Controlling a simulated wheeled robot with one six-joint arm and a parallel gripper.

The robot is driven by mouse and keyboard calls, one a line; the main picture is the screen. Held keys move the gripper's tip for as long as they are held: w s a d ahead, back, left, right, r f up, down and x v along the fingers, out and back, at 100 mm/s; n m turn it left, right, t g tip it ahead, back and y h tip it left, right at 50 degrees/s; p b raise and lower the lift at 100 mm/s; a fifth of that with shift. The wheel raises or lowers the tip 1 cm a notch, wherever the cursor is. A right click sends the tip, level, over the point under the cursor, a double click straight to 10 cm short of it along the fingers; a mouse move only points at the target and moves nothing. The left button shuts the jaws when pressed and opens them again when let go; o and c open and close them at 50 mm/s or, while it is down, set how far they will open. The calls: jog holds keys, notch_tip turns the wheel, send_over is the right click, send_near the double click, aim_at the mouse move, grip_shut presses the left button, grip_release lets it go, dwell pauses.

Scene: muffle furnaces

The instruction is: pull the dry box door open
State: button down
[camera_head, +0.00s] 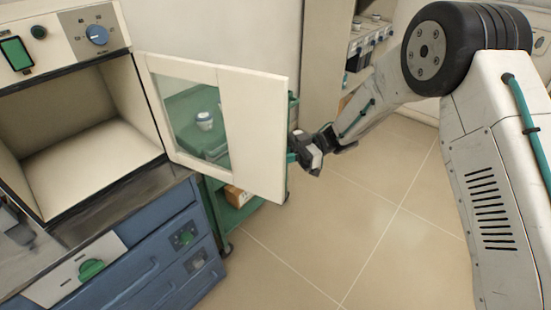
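The dry box (62,68) stands at the left with its front open and its pale inside in view; the part I can see is empty. Its door (255,135), a cream panel with a glass window, is swung wide open to the right of the opening. My gripper (303,152) is at the door's free right edge, about halfway down. Its fingertips are small and partly hidden there, so I cannot tell if they touch the door or whether they are open or shut.
A green cart (222,212) stands behind the door, with a white and blue jar (204,121) seen through the glass and a cardboard box (238,196) lower down. A blue cabinet (150,262) supports the dry box. Tiled floor (350,235) is clear at the centre. Shelves (368,38) stand behind.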

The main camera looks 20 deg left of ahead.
jog(key=shift+a+r, duration=0.15)
jog(key=shift+a, duration=0.2)
jog(key=c, duration=1.4)
grip_release()
jog(key=shift+a, duration=0.2)
jog(key=shift+c, duration=0.2)
jog(key=shift+d, duration=0.15)
jog(key=shift+w+d, duration=0.1)
jog(key=shift+d, duration=0.15)
jog(key=v, duration=0.7)
jog(key=shift+w+d, duration=0.25)
jog(key=shift+d, duration=0.05)
